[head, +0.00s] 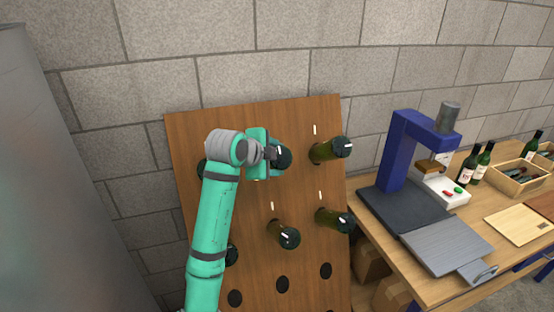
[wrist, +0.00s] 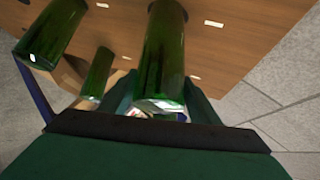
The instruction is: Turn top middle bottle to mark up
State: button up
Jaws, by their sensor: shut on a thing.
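The top middle bottle (head: 285,157) is dark green and sticks base-outward from a hole in the tilted wooden board (head: 255,120). My gripper (head: 274,158) is closed around its base end. In the head view a short white mark shows near the upper edge of the base, beside the finger; its exact angle is hard to read. In the wrist view the same bottle (wrist: 165,55) runs down between my gripper's fingers (wrist: 160,108). Its base there is partly hidden by the gripper body, with small white patches visible.
Other bottles stick out: top right (head: 335,149), middle (head: 284,235) and right (head: 334,220) of the second row. Left ones are mostly behind my arm. Bottom holes are empty. White dashes mark the board. A bench (head: 400,262) with a blue press (head: 398,150) stands right.

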dwell(0.4)
jog(key=o, duration=1)
jog(key=shift+o, duration=0.2)
jog(key=v, duration=1.1)
